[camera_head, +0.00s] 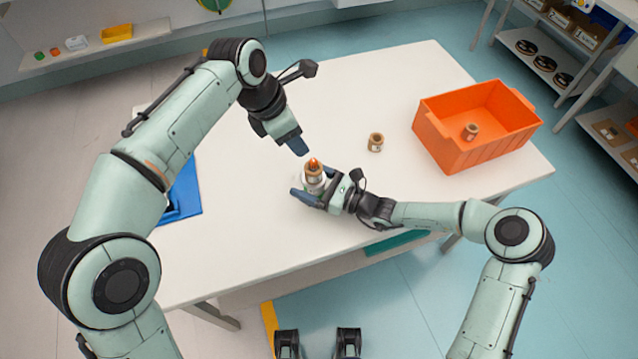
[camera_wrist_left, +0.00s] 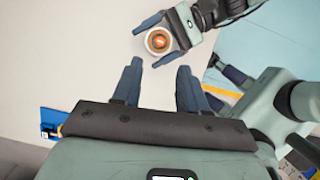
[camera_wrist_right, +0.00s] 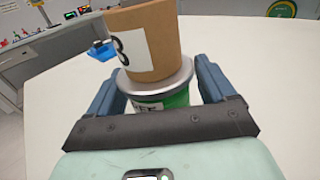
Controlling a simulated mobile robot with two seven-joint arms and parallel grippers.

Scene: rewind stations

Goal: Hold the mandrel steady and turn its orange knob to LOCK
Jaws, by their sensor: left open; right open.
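The mandrel stands upright on the white table with a brown core (camera_head: 313,174) on it and its orange knob (camera_head: 314,161) on top. The left wrist view shows the orange knob (camera_wrist_left: 159,41) from above. In the right wrist view the brown core (camera_wrist_right: 150,42), with a white label, sits above the mandrel's silver flange (camera_wrist_right: 158,86) and green base (camera_wrist_right: 165,102). My right gripper (camera_head: 311,187) is open, its fingers either side of the mandrel's lower part; contact is unclear. My left gripper (camera_head: 297,147) is open and empty, above and behind the mandrel. The knob's markings are unreadable.
Another brown core (camera_head: 376,142) stands alone on the table (camera_head: 400,75). An orange crate (camera_head: 470,158) at the right holds a brown core (camera_head: 470,131). A blue tray (camera_head: 187,192) lies at the left edge, partly behind my left arm. Shelves stand beyond the table.

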